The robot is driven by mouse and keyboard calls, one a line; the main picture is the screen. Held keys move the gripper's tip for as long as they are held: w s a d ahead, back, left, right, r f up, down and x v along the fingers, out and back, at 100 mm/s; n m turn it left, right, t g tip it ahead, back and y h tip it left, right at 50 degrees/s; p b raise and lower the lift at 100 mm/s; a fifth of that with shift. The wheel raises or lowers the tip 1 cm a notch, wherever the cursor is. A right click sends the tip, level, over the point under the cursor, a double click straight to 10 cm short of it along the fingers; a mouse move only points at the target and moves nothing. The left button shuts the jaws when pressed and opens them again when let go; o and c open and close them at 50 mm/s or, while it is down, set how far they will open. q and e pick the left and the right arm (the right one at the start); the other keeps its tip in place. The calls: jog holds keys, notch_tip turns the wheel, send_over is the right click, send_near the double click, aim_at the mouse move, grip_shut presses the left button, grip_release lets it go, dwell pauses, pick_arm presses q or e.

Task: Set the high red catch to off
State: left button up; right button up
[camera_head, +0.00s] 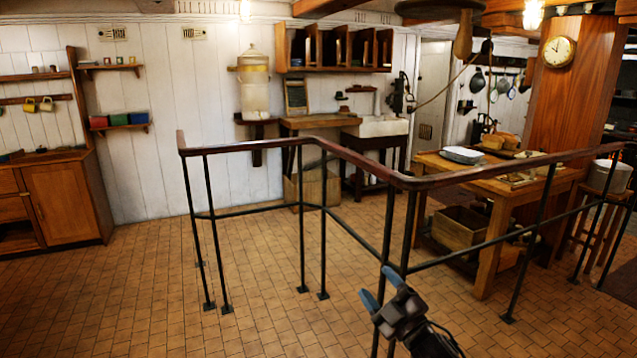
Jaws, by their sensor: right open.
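I cannot make out a red catch anywhere in the head view. My right gripper (380,288) is at the bottom, a little right of centre. Its two blue fingertips are spread apart with nothing between them. It is in front of the railing (400,180) near its corner, above the tiled floor; I cannot tell whether it touches a post. My left gripper is out of view.
The wooden-topped railing with dark posts crosses the middle. Beyond it are a worktable (500,192), a white sink (384,127) and a pigeonhole shelf (335,48). A cabinet (66,203) stands at left. Tiled floor (130,290) at lower left is clear.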

jog(key=s+d+f+m+g+h, duration=0.1)
jog(key=s+d+f+m+h, duration=0.5)
jog(key=f, duration=0.3)
jog(key=s+d+f+m+g+h, duration=0.1)
jog(key=s+d+f+m+h, duration=0.3)
jog(key=s+f, duration=0.5)
jog(key=s+d+f+m+g+h, duration=0.1)
jog(key=s+d+f+m+g, duration=0.1)
jog(key=s, duration=0.6)
jog(key=s+d+f+m+g+h, duration=0.1)
jog(key=s+d+f+m+g, duration=0.2)
jog(key=s+f, duration=0.3)
jog(key=s+m, duration=0.1)
jog(key=s, duration=0.2)
jog(key=shift+f+m+b, duration=0.2)
jog(key=shift+m+b, duration=0.1)
jog(key=shift+b, duration=0.1)
